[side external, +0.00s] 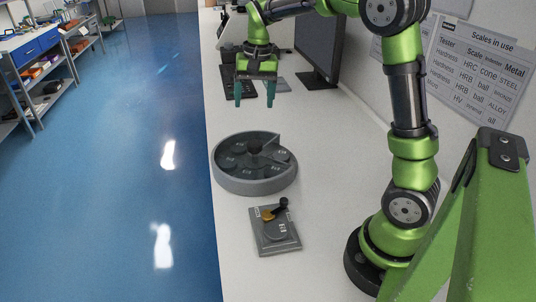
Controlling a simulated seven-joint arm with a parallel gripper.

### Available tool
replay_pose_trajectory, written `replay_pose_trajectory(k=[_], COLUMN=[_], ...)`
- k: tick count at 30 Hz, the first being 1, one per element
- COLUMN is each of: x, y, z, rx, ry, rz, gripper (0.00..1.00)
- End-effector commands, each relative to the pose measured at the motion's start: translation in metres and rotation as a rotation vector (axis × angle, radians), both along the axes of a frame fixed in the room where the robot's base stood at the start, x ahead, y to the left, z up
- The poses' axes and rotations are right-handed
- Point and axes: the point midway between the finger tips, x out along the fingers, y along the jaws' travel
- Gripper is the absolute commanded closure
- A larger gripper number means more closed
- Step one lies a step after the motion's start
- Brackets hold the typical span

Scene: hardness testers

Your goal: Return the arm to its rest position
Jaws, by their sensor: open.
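My gripper (255,92) is at the end of my green arm, in the upper middle of the side external view. Its two teal fingers point down and stand apart, with nothing between them. It hangs above the white table, beyond the round grey tray (224,178) and in front of the keyboard. The tray has several compartments with small labelled pieces in them. Nearer the camera, a flat grey block (284,243) lies on the table. It carries a round grey disc (276,229) and a small black and orange part (274,211).
A monitor (322,60) stands at the back right of the table (330,170), with a keyboard (262,97) to its left. Posters (482,65) hang on the right wall. The table between the tray and my arm's base is clear. Shelves (38,70) stand across the blue floor.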

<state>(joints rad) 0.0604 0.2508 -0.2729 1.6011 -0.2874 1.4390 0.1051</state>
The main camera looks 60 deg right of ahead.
Motion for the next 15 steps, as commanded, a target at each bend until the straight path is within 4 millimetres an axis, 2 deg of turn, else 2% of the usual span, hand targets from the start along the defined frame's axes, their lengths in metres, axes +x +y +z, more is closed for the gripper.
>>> replay_pose_trajectory(k=[1, 5, 9, 15], x=[-0.013, -0.046, -0.089, -0.145], y=[0.015, 0.051, 0.089, 0.128], z=[0.005, 0.012, 0.016, 0.012], rx=[0.014, 0.030, 0.026, -0.008], ry=[-0.045, -0.165, -0.297, -0.459], rz=[0.052, 0.182, 0.312, 0.445], gripper=[0.25, 0.25, 0.25, 0.25])
